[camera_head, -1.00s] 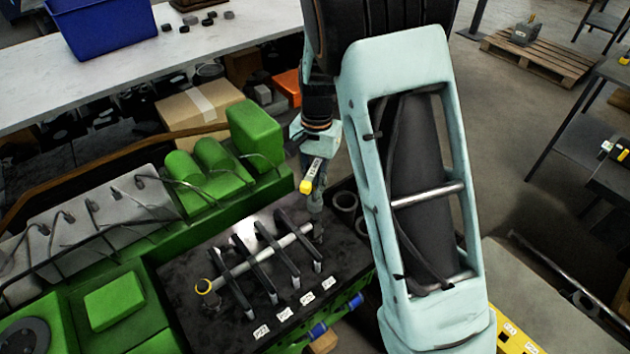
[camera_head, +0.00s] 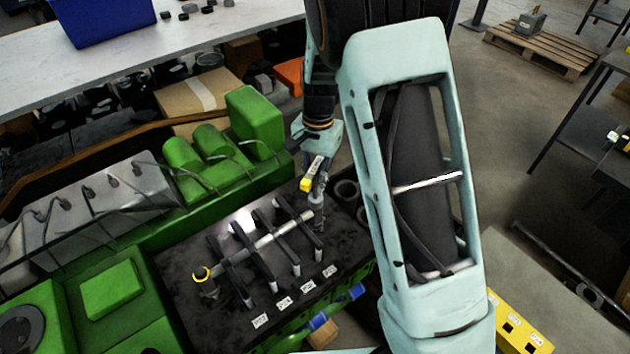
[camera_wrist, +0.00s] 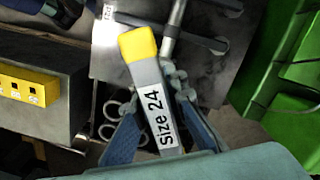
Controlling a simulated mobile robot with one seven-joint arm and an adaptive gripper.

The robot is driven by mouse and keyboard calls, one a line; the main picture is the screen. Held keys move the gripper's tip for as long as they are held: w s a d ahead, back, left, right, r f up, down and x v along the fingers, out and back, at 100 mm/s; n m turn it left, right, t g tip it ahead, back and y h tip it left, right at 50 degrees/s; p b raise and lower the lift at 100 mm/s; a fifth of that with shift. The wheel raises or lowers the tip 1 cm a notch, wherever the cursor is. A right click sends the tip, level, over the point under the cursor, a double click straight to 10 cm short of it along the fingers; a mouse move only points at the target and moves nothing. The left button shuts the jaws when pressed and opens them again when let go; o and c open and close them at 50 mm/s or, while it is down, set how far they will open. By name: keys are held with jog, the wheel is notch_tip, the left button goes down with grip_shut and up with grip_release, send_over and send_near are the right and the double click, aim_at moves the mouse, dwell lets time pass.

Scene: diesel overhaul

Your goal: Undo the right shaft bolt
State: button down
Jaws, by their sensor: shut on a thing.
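My gripper (camera_head: 318,163) is shut on a grey wrench (camera_wrist: 149,88) with a yellow end and a "Size 24" label; the wrench also shows in the head view (camera_head: 312,172). It is over the right end of a silver shaft (camera_head: 262,243) that lies across several dark rocker arms on the black engine top. A grey fitting (camera_head: 317,199) stands at that right end, just below the wrench. I cannot tell whether the wrench touches it, and the right bolt itself is not clearly visible. At the shaft's left end is a fitting with a yellow ring (camera_head: 203,274).
Green engine covers (camera_head: 212,155) stand behind the shaft. Grey rings (camera_head: 346,190) lie to the right of the fitting. A white bench (camera_head: 190,58) with a blue bin (camera_head: 105,20) is at the back. A yellow holder (camera_head: 515,328) is at the lower right.

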jog(key=shift+f, duration=0.4)
jog(key=n+b, duration=0.1)
jog(key=n, duration=0.1)
jog(key=shift+w+n, duration=0.1)
jog(key=shift+n, duration=0.3)
jog(key=n, duration=0.6)
jog(key=shift+d+r+h, duration=0.1)
jog(key=shift+r+h, duration=0.05)
jog(key=shift+h, duration=0.25)
jog(key=n, duration=0.4)
jog(key=shift+w, duration=0.15)
jog(key=n, duration=0.4)
jog(key=shift+r+n+t+h, duration=0.1)
jog(key=shift+n+t+h, duration=0.2)
jog(key=n+p, duration=0.1)
jog(key=n, duration=0.3)
jog(key=shift+w+r, duration=0.15)
jog(key=n+p, duration=0.2)
jog(key=n, duration=0.2)
jog(key=shift+n+t, duration=0.3)
jog(key=shift+t, duration=0.1)
jog(key=n+p, duration=0.1)
jog(key=n, duration=0.1)
jog(key=n+p, duration=0.2)
jog(key=n, duration=0.1)
jog(key=shift+w+d+r+n+p, duration=0.1)
jog(key=shift+r+n+p, duration=0.05)
jog(key=shift+n+p, duration=0.15)
jog(key=shift+n, duration=0.5)
jog(key=shift+f+n, duration=0.3)
